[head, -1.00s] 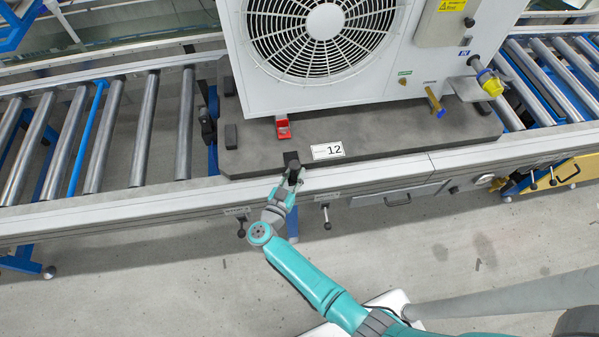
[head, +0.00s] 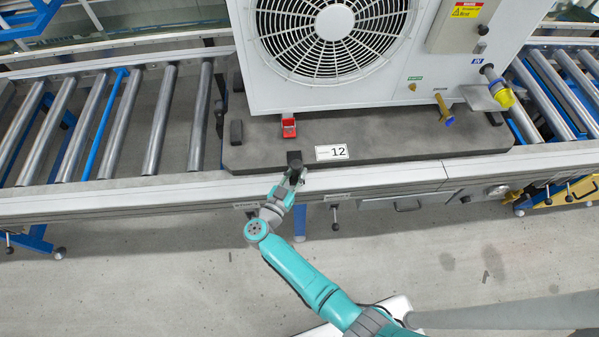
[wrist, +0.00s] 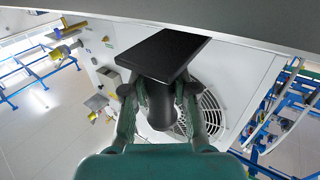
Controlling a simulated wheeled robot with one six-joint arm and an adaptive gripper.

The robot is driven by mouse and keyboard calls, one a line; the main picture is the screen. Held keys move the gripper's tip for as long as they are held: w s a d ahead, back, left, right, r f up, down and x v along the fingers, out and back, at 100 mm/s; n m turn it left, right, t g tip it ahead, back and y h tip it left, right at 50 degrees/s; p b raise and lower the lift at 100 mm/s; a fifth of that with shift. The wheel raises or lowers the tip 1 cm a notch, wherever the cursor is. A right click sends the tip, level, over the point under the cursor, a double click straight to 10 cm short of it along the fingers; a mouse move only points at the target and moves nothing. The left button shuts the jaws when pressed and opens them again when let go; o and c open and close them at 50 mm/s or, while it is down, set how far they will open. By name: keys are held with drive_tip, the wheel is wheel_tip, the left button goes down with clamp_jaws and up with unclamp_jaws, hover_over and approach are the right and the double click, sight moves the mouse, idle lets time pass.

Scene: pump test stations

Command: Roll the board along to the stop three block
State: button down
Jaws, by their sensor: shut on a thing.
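My gripper (head: 293,172) is shut on a black handle (head: 294,158) at the board's front edge. In the wrist view the fingers (wrist: 160,105) close on the dark handle below a black plate (wrist: 172,54). Levers hang under the front rail, one (head: 335,216) right of my gripper and one (head: 9,239) at the far left. A small rail label near my gripper is too small to read surely; I cannot tell which stop is three.
Bare rollers (head: 160,120) lie left of the board, with a blue bar (head: 105,122) among them. More rollers (head: 550,105) lie to the right. A red clip (head: 288,128) stands on the board. The grey floor (head: 150,270) before the rail is open at left.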

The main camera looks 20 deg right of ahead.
drive_tip(key=shift+w+a, duration=0.1)
drive_tip(key=shift+a, duration=0.2)
drive_tip(key=shift+w+a, duration=0.1)
drive_tip(key=shift+a, duration=0.45)
drive_tip(key=c, duration=0.8)
unclamp_jaws()
drive_tip(key=shift+a, duration=0.15)
drive_tip(key=shift+s+a, duration=0.15)
drive_tip(key=shift+s, duration=0.15)
drive_tip(key=v, duration=1.1)
drive_tip(key=shift+s+a, duration=0.1)
